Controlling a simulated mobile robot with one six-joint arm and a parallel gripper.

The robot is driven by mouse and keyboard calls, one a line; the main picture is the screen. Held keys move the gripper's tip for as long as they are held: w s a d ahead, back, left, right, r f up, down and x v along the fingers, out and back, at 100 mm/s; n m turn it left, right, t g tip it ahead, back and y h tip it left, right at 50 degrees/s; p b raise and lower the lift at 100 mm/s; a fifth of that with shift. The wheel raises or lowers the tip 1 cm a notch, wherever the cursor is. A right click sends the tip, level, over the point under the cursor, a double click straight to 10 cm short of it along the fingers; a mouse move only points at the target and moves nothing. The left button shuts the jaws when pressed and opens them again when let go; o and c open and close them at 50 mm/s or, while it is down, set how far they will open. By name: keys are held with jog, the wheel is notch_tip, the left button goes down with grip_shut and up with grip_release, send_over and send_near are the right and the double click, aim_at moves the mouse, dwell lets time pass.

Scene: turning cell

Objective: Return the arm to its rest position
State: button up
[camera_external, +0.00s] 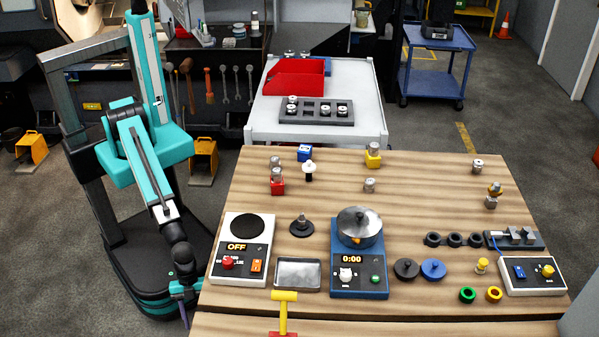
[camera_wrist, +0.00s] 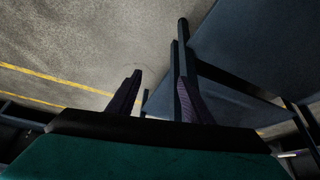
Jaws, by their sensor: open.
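My teal arm stands at the left of the wooden table (camera_external: 335,205) in the external view, with its forearm bent down toward the table's near left corner. My gripper (camera_external: 184,312) hangs low, just left of the table edge, and its tips are hard to make out. In the wrist view my gripper (camera_wrist: 158,95) is open, with two dark fingers apart. No object shows between the fingers; grey floor (camera_wrist: 75,35) and dark blue-grey structure lie beyond them.
The table holds an OFF-marked box (camera_external: 241,250), a blue scale-like unit with a metal pot (camera_external: 359,227), a metal tray (camera_external: 298,274) and a yellow T-handle (camera_external: 284,310). A white cart (camera_external: 262,125) stands behind. Floor left of the table is partly clear.

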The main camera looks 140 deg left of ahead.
jog(key=s+a+f+n+g+y+p, duration=0.1)
jog(key=s+a+f+n+g, duration=0.1)
jog(key=s, duration=1)
jog(key=s+a+f+n+g+p, duration=0.2)
jog(key=s+a+f+g, duration=0.2)
jog(key=s+a, duration=0.3)
jog(key=s+a+f+n+g+y+p, duration=0.1)
jog(key=s+a+f+g, duration=0.3)
jog(key=s, duration=1.3)
jog(key=shift+s+a+n+y, duration=0.3)
jog(key=shift+s+a+n, duration=0.1)
